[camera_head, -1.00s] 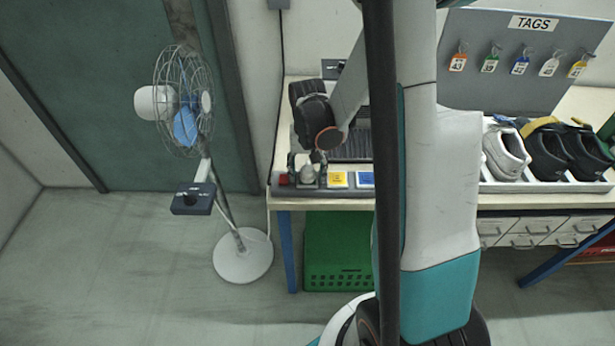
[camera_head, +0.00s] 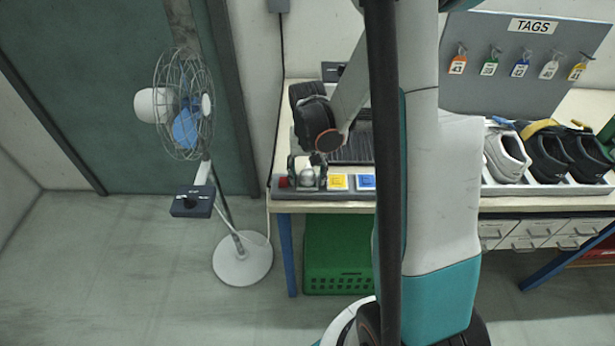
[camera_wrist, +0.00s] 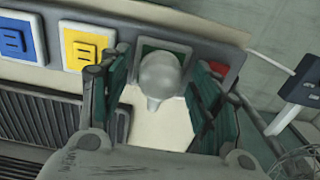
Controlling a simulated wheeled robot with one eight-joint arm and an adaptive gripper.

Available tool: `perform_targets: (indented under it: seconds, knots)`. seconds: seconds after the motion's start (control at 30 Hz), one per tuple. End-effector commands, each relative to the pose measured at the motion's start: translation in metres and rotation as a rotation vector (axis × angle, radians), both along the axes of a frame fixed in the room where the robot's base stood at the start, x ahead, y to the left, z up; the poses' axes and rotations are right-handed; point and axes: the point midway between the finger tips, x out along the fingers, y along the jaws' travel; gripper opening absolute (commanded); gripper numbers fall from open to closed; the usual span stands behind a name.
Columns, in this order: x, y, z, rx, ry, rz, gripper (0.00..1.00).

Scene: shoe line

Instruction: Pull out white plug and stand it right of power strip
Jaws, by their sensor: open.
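The white plug (camera_head: 308,176) is a rounded pale body at the left part of the power strip (camera_head: 277,192). In the wrist view the plug (camera_wrist: 160,75) lies over the green-framed socket (camera_wrist: 150,47), its narrow end toward the camera. Whether its prongs are seated is hidden. My gripper (camera_head: 306,181) is open, with one finger on each side of the plug. In the wrist view the dark green finger pads of my gripper (camera_wrist: 160,90) show gaps to the plug on both sides.
The strip has a red switch (camera_head: 283,182) left of the plug, and yellow (camera_head: 337,182) and blue (camera_head: 367,182) sockets to its right. A ribbed dark mat (camera_wrist: 50,118) lies behind the strip. A fan (camera_head: 183,105) stands left of the table. Shoes (camera_head: 507,155) stand far right.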

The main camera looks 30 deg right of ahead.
Motion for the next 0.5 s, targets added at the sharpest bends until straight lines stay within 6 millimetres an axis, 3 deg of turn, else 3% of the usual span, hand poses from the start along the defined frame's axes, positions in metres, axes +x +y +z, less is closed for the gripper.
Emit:
perform_targets:
  seconds: [0.5]
  knots:
    - [0.0,0.0,-0.0001,0.0,0.0,0.0,0.55]
